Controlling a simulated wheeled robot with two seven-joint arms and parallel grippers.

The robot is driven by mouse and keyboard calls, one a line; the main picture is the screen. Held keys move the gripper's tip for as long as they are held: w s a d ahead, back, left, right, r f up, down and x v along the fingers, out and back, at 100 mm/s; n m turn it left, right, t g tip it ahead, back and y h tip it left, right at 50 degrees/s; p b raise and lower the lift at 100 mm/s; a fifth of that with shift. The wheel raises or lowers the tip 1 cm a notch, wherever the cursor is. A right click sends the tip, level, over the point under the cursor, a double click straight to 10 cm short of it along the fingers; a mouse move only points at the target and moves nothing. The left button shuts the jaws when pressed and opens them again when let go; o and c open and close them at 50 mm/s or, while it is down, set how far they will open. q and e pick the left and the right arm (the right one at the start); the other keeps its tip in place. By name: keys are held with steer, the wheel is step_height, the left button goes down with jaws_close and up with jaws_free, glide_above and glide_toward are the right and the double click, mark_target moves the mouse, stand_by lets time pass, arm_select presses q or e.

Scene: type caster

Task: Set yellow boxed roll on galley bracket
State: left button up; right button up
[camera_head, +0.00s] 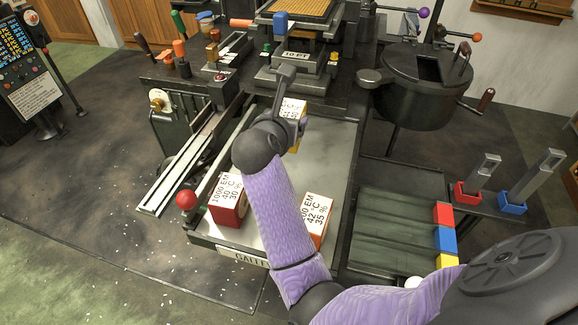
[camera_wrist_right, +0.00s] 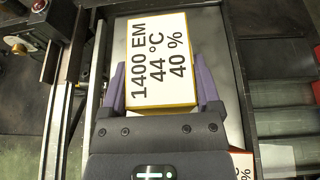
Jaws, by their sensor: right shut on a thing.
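The yellow boxed roll is a white-topped box with yellow edges, printed "1400 EM 44 °C 40 %" in the right wrist view (camera_wrist_right: 163,60). It also shows in the head view at the far end of the tray (camera_head: 292,110). My right gripper (camera_head: 297,122) is shut on this box, with a purple finger on each side in the wrist view (camera_wrist_right: 160,92). I cannot tell whether the box touches the tray floor. A metal tray (camera_head: 325,150) has a front plate reading "GALLE…" (camera_head: 245,256), partly hidden by my arm. My left gripper is not in view.
A red box (camera_head: 228,208) and an orange box (camera_head: 318,217) stand in the tray's near half. A rail (camera_head: 190,160) runs along its left. A dark pot (camera_head: 420,85) stands right. Red, blue and yellow blocks (camera_head: 446,238) line a lower right tray.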

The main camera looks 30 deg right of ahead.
steer(key=shift+x, duration=1.1)
steer(key=b, duration=0.4)
glide_above(289, 172)
step_height(289, 172, down, 10)
steer(key=shift+a+r, duration=0.1)
steer(key=shift+r, duration=0.1)
steer(key=shift+f, duration=0.2)
steer(key=shift+r, duration=0.15)
steer(key=o, duration=1)
steer(key=shift+f, duration=0.25)
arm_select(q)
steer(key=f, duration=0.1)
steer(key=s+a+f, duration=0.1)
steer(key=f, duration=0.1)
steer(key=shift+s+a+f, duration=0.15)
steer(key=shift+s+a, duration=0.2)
arm_select(e)
steer(key=shift+o, duration=1.3)
steer(key=shift+r, duration=0.1)
